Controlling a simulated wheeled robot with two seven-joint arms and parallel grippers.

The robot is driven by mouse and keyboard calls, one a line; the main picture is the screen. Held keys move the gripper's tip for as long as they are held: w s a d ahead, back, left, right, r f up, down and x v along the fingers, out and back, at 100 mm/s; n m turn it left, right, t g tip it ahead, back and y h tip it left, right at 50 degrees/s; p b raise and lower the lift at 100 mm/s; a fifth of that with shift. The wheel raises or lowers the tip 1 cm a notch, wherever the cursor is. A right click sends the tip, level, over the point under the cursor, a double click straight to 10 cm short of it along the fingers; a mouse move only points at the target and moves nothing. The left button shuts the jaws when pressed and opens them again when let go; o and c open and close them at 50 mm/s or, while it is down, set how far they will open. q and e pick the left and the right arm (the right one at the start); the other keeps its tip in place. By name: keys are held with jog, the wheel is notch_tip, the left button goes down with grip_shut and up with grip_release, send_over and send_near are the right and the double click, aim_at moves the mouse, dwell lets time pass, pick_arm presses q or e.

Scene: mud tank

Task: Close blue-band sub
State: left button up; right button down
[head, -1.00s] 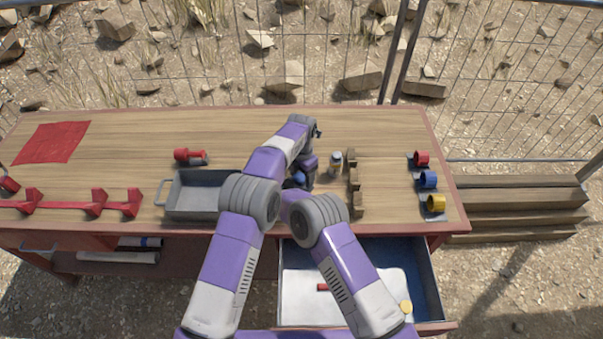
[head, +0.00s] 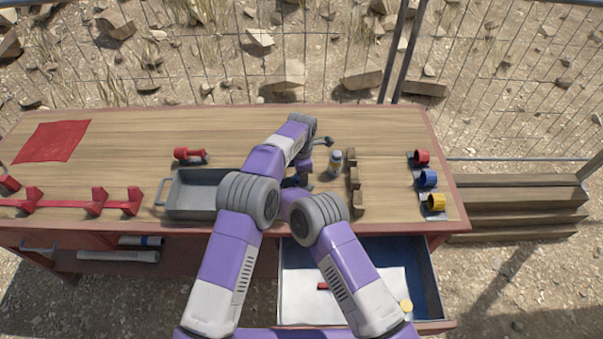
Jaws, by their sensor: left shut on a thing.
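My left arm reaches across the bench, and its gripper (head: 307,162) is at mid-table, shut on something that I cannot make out. A small dark grey piece (head: 326,142) sticks out to the right by its wrist. A dark blue thing (head: 290,182), perhaps the blue-band sub, shows in part between the arms; most of it is hidden. A small upright grey cylinder with a yellowish band (head: 335,163) stands just right of the gripper. A red-banded piece (head: 190,154) lies at the left. My right gripper is hidden behind the arms.
A grey tray (head: 190,193) lies left of my arms. A notched wooden rack (head: 354,182) stands to the right. Red (head: 422,157), blue (head: 428,178) and yellow (head: 436,201) rings stand near the right edge. An open drawer (head: 432,290) juts out in front. A red rail (head: 68,206) lies at left.

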pick_arm(q)
jog(key=shift+s+d, duration=0.15)
jog(key=shift+s, duration=0.05)
jog(key=o, duration=1.2)
jog(key=shift+f, duration=0.1)
jog(key=shift+c, duration=0.2)
jog(key=shift+w+r, duration=0.1)
jog(key=shift+r, duration=2.25)
jog(key=shift+c, duration=0.4)
jog(key=shift+w+a+r+n, duration=0.15)
jog(key=shift+r+n, duration=0.3)
jog(key=shift+n, duration=0.45)
notch_tip(320, 180, up, 3)
jog(key=n, duration=0.4)
jog(key=shift+a+f+n, duration=0.15)
jog(key=shift+f+n, duration=0.05)
jog(key=shift+n, duration=0.2)
